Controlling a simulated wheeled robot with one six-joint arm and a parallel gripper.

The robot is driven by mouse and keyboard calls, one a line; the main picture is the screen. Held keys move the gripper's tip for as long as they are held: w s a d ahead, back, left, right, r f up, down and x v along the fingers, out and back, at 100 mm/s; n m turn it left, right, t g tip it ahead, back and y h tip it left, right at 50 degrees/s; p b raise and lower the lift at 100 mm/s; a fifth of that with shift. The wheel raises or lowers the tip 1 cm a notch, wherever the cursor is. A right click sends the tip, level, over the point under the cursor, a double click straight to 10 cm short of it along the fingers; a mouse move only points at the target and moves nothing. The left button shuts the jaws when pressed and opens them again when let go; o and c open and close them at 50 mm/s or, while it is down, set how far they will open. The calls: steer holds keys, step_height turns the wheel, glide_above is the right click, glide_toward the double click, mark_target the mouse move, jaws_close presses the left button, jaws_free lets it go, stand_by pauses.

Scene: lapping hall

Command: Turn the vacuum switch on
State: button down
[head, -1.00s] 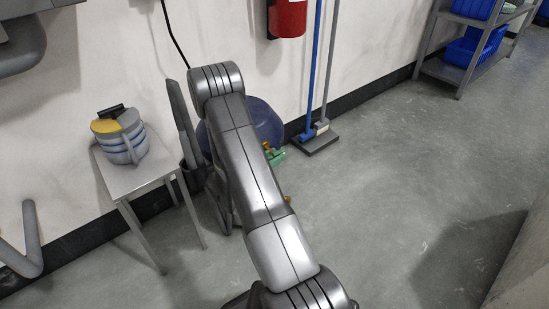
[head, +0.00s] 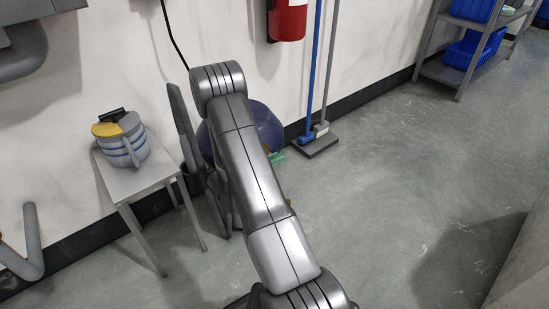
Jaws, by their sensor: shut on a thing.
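No switch shows. A dark blue rounded body (head: 262,125) stands on the floor by the wall, largely hidden behind my arm; I cannot tell if it is the vacuum. A small green part (head: 277,156) shows at its lower right, beside my arm. My arm rises from the bottom edge, bends at the top and comes down on the far side. My gripper is hidden behind my own arm links, so its jaws and what they hold do not show.
A small table (head: 152,181) at left bears a grey, yellow-topped container (head: 122,140). A red fire extinguisher (head: 287,20) hangs on the wall. A blue-handled broom (head: 311,75) leans beside a grey one. Shelves with blue bins (head: 470,52) stand upper right. The floor at right is open.

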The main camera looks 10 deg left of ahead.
steer(key=g+y+p, duration=0.1)
steer(key=p, duration=0.1)
steer(key=shift+r+g+p, duration=0.3)
steer(key=shift+r, duration=0.1)
steer(key=g+y+p, duration=0.3)
steer(key=p, duration=0.1)
steer(key=g+y+p, duration=0.1)
steer(key=g+p, duration=0.1)
steer(key=p, duration=0.1)
steer(key=shift+w+g+y, duration=0.1)
steer(key=shift+g+y, duration=0.2)
steer(key=shift+f+g+y+p, duration=0.2)
steer(key=shift+g+y+p, duration=0.15)
steer(key=shift+p, duration=0.25)
steer(key=c, duration=1.3)
jaws_free()
steer(key=shift+f, duration=0.1)
steer(key=shift+c, duration=0.2)
